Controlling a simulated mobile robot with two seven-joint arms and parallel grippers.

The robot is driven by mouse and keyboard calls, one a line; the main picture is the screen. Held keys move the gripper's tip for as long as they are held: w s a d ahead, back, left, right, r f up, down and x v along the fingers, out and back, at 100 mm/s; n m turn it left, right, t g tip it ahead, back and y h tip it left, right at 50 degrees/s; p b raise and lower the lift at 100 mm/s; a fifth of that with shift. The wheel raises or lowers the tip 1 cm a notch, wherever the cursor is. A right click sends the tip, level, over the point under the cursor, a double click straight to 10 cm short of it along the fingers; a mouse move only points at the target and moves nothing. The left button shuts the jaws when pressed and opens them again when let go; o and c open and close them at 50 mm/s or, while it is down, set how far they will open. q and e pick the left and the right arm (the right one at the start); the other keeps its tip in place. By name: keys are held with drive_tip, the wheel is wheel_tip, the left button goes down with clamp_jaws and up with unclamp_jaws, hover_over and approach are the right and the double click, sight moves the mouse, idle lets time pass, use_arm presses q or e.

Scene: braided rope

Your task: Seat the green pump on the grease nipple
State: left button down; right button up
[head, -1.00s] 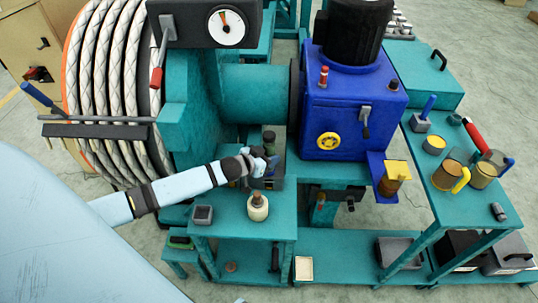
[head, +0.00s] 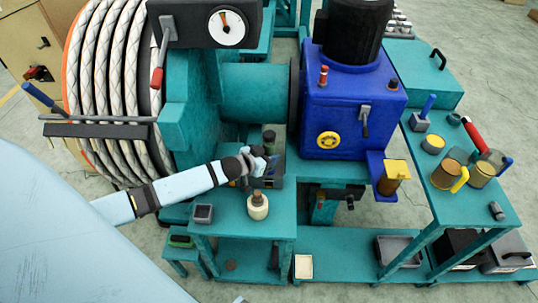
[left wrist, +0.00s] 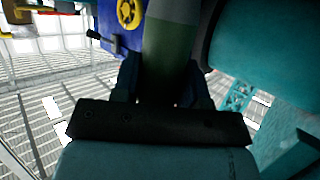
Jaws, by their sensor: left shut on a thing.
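The green pump (head: 269,139) is a dark green upright cylinder with a dark top in the head view, just behind my left gripper (head: 262,161). The pump's lower end is hidden by the gripper in the head view. I cannot make out the grease nipple, nor whether the pump touches it. My right gripper is in neither view.
The blue machine housing (head: 345,120) is to the right. The teal drum (head: 250,93) is behind the pump.

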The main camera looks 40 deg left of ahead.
use_arm(q)
drive_tip(key=shift+f, duration=0.2)
idle(0.4)
drive_tip(key=shift+p, duration=0.45)
drive_tip(key=shift+f, duration=0.2)
idle(0.6)
drive_tip(key=c, duration=0.6)
unclamp_jaws()
drive_tip(key=shift+o, duration=0.2)
drive_tip(key=shift+p+v, duration=1.6)
drive_tip(key=shift+v, duration=0.35)
drive_tip(key=shift+p+v, duration=0.75)
drive_tip(key=shift+v, duration=0.3)
drive_tip(key=shift+s, duration=0.1)
